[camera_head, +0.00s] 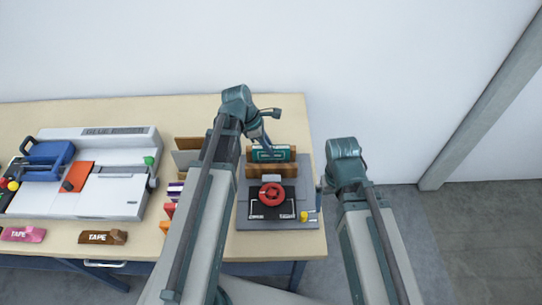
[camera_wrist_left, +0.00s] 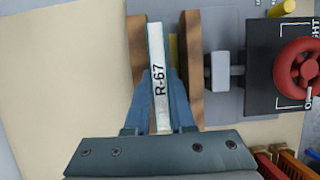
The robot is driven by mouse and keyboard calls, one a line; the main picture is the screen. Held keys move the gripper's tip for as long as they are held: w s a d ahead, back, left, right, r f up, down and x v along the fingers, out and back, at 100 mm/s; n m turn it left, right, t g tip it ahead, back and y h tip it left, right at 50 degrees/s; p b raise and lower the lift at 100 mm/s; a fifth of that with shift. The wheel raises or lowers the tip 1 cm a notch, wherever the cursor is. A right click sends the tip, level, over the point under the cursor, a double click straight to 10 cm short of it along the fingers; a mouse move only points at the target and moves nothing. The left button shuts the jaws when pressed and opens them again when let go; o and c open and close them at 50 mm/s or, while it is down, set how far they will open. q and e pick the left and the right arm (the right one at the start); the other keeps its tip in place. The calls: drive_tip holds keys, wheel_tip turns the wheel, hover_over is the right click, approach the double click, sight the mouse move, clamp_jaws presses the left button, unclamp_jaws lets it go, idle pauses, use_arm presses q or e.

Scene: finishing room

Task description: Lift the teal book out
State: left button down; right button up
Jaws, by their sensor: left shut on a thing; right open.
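The teal book (camera_head: 280,154) stands between the two wooden jaws (camera_head: 271,171) of the press at the right end of the table. In the left wrist view its pale page-edge or spine face (camera_wrist_left: 156,50), marked R-67, points up at the camera between the wooden boards (camera_wrist_left: 190,60). My left gripper (camera_head: 266,146) is shut on the book from above, with its blue fingers (camera_wrist_left: 158,90) on both sides of it. The book's lower part is hidden between the boards. My right gripper (camera_head: 320,188) is open and empty, just right of the press at the table edge.
The press has a red handwheel (camera_head: 271,194) on a black plate in front of the jaws. A white binding machine (camera_head: 125,187) stands at the left. The floor right of the table is clear.

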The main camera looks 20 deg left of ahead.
use_arm(q)
drive_tip(key=shift+r, duration=0.1)
wheel_tip(320, 180, up, 10)
drive_tip(key=p, duration=1)
drive_tip(key=shift+r+p, duration=0.2)
drive_tip(key=shift+p, duration=0.1)
